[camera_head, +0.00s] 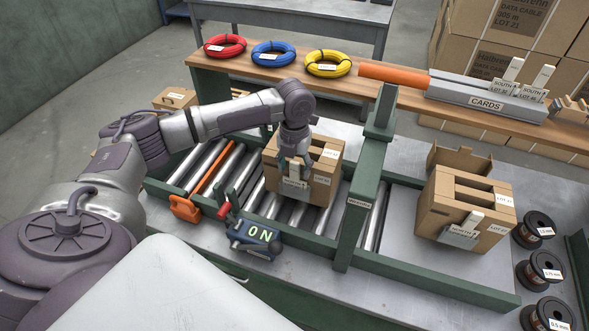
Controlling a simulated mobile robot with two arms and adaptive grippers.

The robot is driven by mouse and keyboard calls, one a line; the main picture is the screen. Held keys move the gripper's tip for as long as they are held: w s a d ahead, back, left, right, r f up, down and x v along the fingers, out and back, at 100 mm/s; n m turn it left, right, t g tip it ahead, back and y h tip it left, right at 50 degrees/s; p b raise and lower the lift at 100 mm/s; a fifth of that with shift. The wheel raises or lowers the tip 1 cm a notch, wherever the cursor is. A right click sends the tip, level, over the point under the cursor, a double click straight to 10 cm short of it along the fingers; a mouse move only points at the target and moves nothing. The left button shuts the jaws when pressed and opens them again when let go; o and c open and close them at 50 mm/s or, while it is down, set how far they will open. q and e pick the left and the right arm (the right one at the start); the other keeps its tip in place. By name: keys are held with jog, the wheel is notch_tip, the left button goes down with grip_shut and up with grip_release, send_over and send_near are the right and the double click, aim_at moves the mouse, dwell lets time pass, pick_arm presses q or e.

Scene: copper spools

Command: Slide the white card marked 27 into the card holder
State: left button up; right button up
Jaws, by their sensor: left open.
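A cardboard carton (323,172) stands on the roller conveyor in the middle. A grey card holder (296,187) is on its near face. A pale card (294,170) stands upright at this holder and looks seated in it; its number is too small to read. My left gripper (295,163) is open just above the holder, its fingers around the card's upper part. I cannot tell whether they touch it. The card rack marked CARDS (485,103) on the back shelf holds two upright white cards (512,72), marked SOUTH. My right gripper is not in view.
A second carton (488,213) at right bears a holder with a card marked NORTH (461,236). A green post (361,200) stands between the cartons. Wire spools (539,269) line the right; coloured cable coils (273,54) lie behind.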

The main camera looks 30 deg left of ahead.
aim_at(295, 180)
pick_arm(q)
jog(key=shift+f, duration=0.6)
jog(key=shift+s+f, duration=0.1)
jog(key=shift+f, duration=0.6)
jog(key=c, duration=0.6)
grip_shut()
jog(key=shift+c, duration=0.9)
grip_release()
grip_shut()
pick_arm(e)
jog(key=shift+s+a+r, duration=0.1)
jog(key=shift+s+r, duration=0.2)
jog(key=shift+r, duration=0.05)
